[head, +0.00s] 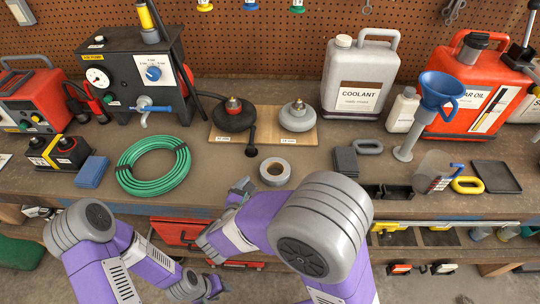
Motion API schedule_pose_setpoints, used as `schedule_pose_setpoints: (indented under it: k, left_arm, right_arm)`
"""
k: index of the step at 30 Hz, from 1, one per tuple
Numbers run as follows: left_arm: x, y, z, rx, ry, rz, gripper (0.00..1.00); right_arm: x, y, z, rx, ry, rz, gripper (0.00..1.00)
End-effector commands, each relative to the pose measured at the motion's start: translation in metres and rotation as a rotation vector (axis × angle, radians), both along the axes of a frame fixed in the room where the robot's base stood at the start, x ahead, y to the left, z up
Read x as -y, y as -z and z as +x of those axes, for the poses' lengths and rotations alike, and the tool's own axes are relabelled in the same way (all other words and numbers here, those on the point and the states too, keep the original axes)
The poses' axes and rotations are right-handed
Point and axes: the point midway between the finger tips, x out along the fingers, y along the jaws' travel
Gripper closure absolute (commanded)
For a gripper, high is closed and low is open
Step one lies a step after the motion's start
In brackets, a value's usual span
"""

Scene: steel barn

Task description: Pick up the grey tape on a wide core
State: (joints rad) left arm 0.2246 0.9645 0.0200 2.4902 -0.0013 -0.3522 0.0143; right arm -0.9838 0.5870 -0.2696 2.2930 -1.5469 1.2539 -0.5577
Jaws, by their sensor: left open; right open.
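The grey tape on a wide core (264,175) lies flat on the workbench near its front edge, a ring with a wide hole showing the bench. My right gripper (243,187) is open and empty, just left of the tape and apart from it, at the bench's front edge. My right forearm and wrist lie below it in the picture. My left gripper (214,284) is open and empty, low in front of the bench, well below the tape in the picture. Its fingers are small and partly hidden by my wrist.
A green hose coil (153,186) lies left of the tape. A dark grey block (345,161) and grey ring handle (367,147) lie to the right. A coolant jug (358,85) stands behind.

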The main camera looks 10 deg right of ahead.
Motion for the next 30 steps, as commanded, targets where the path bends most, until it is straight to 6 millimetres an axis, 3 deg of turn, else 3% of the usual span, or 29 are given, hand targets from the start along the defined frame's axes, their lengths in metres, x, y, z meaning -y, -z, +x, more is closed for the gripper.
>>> schedule_pose_setpoints:
  k: [4, 11, 18, 28, 30]
  left_arm:
    - [0.0, 0.005, 0.012, -0.004, 0.001, 0.0, 0.57]
    - [0.0, 0.014, 0.006, 0.001, 0.0, 0.0, 0.57]
    - [0.0, 0.028, 0.007, 0.0, 0.0, 0.0, 0.57]
    - [0.0, 0.028, 0.007, 0.0, 0.0, 0.0, 0.57]
    - [0.0, 0.028, 0.007, 0.0, 0.0, 0.0, 0.57]
  right_arm:
    - [0.005, 0.005, 0.02, -0.003, 0.002, -0.002, 0.0]
    - [0.022, 0.012, 0.03, 0.004, 0.003, 0.0, 0.0]
    - [0.043, 0.024, 0.056, 0.001, 0.003, -0.001, 0.0]
    - [0.047, 0.025, 0.061, 0.001, 0.0, -0.001, 0.0]
    - [0.047, 0.025, 0.061, 0.001, 0.0, -0.001, 0.11]
